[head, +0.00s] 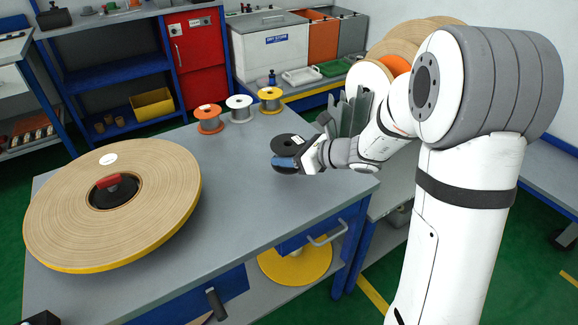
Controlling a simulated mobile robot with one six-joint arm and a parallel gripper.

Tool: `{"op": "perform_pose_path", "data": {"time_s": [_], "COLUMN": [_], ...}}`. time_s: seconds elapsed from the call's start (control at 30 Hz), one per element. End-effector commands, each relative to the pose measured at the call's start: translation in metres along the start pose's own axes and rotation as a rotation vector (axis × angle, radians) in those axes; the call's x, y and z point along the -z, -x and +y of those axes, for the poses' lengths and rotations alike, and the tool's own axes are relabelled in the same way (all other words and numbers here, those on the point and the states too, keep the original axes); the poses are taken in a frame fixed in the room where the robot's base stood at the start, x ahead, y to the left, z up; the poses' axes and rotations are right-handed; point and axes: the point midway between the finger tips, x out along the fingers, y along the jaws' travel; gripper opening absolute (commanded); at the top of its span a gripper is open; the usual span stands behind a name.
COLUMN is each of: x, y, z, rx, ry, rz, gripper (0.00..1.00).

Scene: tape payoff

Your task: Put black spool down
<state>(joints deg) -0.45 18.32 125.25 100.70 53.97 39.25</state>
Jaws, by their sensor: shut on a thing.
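The black spool (288,144) is in the head view, over the right part of the grey workbench (245,185). Its round top flange faces up, and a blue part shows at its lower side. My gripper (296,158) reaches in from the right and is shut on the black spool. The gripper's fingers partly hide the spool's near side. I cannot tell whether the spool's underside touches the bench or hangs just above it.
Orange (209,119), white (239,108) and yellow (269,100) spools stand in a row along the bench's back edge. A large wood-coloured tape roll (160,190) covers the bench's left. The bench middle is clear. Grey upright pieces (352,112) stand behind my wrist.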

Motion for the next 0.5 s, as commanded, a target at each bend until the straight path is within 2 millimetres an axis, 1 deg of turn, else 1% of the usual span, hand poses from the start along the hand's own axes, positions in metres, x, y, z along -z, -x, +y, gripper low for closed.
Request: {"op": "perform_pose_path", "data": {"time_s": [0.13,0.33,0.5], "x": [0.010,0.036,0.036], "y": [-0.004,-0.015,-0.015], "z": [0.000,-0.001,-0.001], "rx": [0.001,0.001,0.002], "ry": [-0.001,-0.002,0.002], "rz": [-0.002,-0.002,-0.003], "gripper": [0.23,0.23,0.23]}}
